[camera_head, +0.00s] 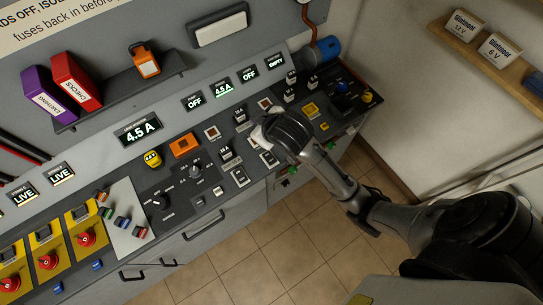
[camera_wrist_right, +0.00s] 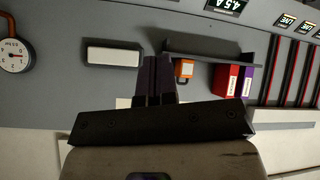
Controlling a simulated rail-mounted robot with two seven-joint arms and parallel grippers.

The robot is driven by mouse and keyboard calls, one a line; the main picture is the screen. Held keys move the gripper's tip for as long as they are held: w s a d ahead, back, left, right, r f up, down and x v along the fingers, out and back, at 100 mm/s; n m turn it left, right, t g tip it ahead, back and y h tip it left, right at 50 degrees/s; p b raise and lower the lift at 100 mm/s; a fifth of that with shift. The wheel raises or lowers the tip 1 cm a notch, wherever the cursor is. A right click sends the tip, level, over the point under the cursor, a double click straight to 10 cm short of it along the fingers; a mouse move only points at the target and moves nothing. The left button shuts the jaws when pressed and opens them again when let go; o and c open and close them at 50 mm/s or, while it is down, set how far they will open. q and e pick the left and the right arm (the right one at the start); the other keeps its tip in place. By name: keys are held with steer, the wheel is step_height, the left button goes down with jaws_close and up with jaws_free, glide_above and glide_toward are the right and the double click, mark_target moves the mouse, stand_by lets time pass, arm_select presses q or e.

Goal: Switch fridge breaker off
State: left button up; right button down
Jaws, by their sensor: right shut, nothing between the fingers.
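Several small black-and-white breakers sit on the sloped console. One breaker (camera_head: 226,153) is left of my right gripper and another (camera_head: 240,116) is just above-left of it. More breakers (camera_head: 291,77) stand farther up-right. Their labels are too small to read, so I cannot tell which is the fridge breaker. My right gripper (camera_head: 264,131) is over the middle of the console, its fingertips hard to make out in the head view. In the right wrist view its dark fingers (camera_wrist_right: 157,65) are together and empty. My left gripper is not in view.
Displays above the console read 4.5 A (camera_head: 140,131) and OFF (camera_head: 193,100). A shelf (camera_head: 112,92) holds purple and red binders (camera_head: 76,82) and an orange item (camera_head: 145,60). Red emergency knobs (camera_head: 87,239) are at lower left. A wall shelf (camera_head: 488,50) holds boxes. The tiled floor is clear.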

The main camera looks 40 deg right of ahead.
steer(key=w+d+f+g+b, duration=0.1)
steer(key=w+d+f+b, duration=0.15)
steer(key=w, duration=0.45)
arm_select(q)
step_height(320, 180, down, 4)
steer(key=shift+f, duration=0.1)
arm_select(e)
steer(key=m+g, duration=0.4)
steer(key=g, duration=0.6)
glide_above(272, 159)
steer(key=w, duration=0.2)
step_height(272, 159, down, 18)
steer(key=shift+w+d+r+y, duration=0.15)
steer(key=shift+r+y, duration=0.1)
steer(key=shift+y, duration=0.15)
steer(key=f, duration=0.4)
steer(key=s+f, duration=0.1)
steer(key=f, duration=0.4)
steer(key=s+f+b, duration=0.1)
steer(key=f, duration=0.3)
steer(key=shift+s+f, duration=0.1)
steer(key=shift+f, duration=0.3)
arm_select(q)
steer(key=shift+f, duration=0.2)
